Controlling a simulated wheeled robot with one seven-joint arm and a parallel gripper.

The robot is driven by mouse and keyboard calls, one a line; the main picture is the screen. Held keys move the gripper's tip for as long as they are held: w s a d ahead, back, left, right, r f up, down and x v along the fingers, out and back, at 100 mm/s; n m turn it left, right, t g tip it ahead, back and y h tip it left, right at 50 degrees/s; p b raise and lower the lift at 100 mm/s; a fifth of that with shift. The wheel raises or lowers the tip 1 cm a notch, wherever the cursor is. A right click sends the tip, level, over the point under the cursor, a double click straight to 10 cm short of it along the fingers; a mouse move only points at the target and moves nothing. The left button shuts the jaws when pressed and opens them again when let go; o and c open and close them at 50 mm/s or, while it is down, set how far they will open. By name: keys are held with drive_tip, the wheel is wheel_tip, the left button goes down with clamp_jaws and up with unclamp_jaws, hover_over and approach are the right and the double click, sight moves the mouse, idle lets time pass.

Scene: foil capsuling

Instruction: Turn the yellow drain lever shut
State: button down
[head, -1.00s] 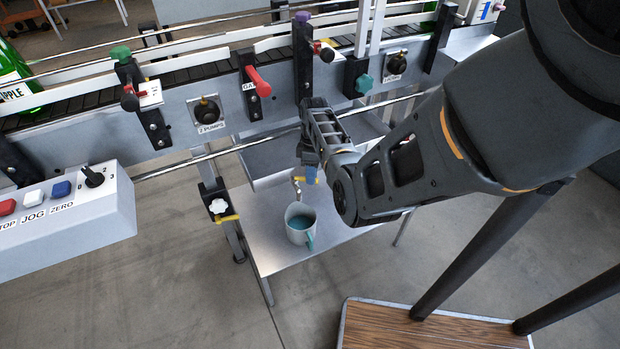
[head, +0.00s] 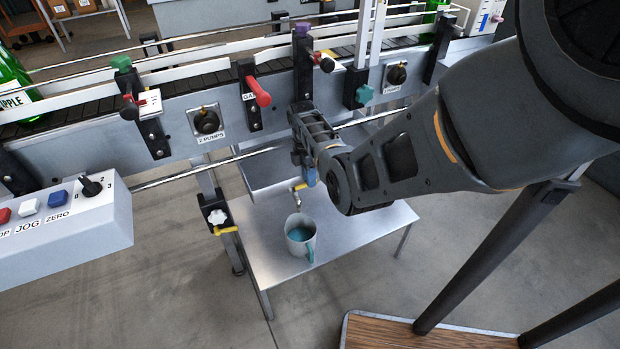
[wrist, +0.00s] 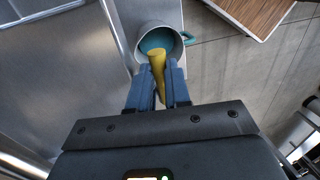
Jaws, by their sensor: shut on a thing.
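The yellow drain lever (wrist: 158,66) lies between the blue fingertips of my gripper (wrist: 158,88) in the wrist view, which are shut on it. In the head view my gripper (head: 308,178) is beside the small drain tap, with a bit of the yellow lever (head: 299,187) showing at its left; the rest is hidden by the fingers. The tap's spout (head: 298,200) points down above a mug (head: 300,236).
The conveyor frame with a red lever (head: 258,90), a black knob (head: 206,121) and a green knob (head: 364,94) runs behind my arm. A control box (head: 75,225) is at the left. Another yellow handle (head: 226,230) sits on a frame leg.

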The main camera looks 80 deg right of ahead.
drive_tip(key=shift+w, duration=0.1)
idle(0.3)
drive_tip(key=c, duration=1.1)
unclamp_jaws()
